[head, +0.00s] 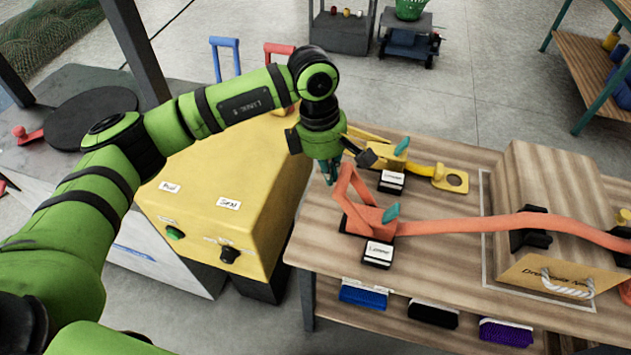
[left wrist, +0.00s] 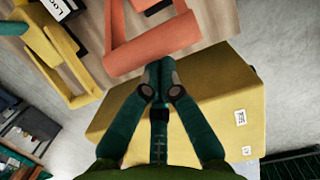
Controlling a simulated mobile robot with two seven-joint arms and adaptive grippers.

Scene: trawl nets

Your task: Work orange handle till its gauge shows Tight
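The orange handle (head: 357,190) stands up as an open frame from its orange ratchet body (head: 372,219) on the wooden bench. Its gauge (head: 378,254) is a small white plate in front; its word is too blurred to read surely but looks like Loose. My left gripper (head: 330,172) is just left of the handle's raised end. In the left wrist view my left gripper (left wrist: 161,72) has its teal fingertips together at the edge of the orange handle's end bar (left wrist: 150,48); I see no bar between them. My right gripper is not in view.
A yellow ratchet (head: 400,163) with its own gauge (head: 392,181) sits behind. The orange strap (head: 480,225) runs right over a wooden box (head: 560,200). A yellow cabinet (head: 220,190) stands left of the bench, below my arm. Brushes hang along the bench front.

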